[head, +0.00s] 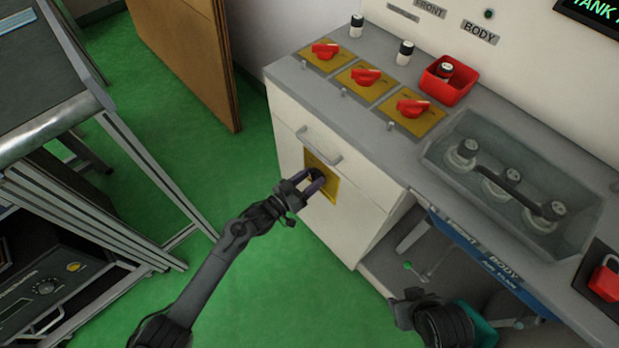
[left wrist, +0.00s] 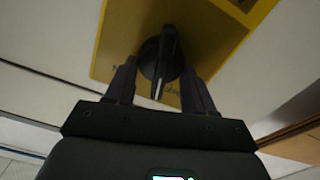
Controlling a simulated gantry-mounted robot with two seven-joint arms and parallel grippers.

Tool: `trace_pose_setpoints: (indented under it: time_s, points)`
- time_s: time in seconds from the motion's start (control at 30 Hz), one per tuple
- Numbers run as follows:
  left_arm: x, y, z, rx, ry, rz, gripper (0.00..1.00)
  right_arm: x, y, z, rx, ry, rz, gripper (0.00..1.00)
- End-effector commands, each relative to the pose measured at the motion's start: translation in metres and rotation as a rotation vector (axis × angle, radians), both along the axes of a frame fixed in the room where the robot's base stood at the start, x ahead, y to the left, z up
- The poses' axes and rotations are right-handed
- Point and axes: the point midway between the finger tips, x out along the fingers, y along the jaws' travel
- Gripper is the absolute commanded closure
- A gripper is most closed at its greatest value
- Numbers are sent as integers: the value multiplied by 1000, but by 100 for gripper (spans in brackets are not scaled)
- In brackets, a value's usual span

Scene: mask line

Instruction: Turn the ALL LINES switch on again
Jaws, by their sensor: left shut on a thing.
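A yellow switch plate (head: 322,178) is on the front of the white cabinet, below a drawer handle. In the left wrist view the plate (left wrist: 217,37) carries a black rotary knob (left wrist: 160,62) with a pale line on its grip; its lettering is too blurred to read. My left gripper (head: 316,180) reaches this plate. It is shut on the knob, with one finger on each side. In the head view the fingers cover most of the knob. A dark part of my right arm, seemingly its gripper (head: 413,308), is low in the head view; its fingers are unclear.
On the grey counter are three red rotary switches (head: 366,76) on yellow plates, black-topped white pots, a red bin (head: 447,80) and a grey tray (head: 432,151) with several pots. A frame table (head: 60,110) stands at left. Green floor is free between.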

Motion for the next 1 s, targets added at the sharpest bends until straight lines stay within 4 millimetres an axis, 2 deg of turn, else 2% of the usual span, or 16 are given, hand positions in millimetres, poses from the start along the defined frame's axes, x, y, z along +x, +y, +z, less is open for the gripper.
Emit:
trace_pose_setpoints:
  time_s: [1.0]
  points:
    - [-7, -6, -3, 620, -670, -1, 77, 0, -1, -6, -5, 0, 4, 57]
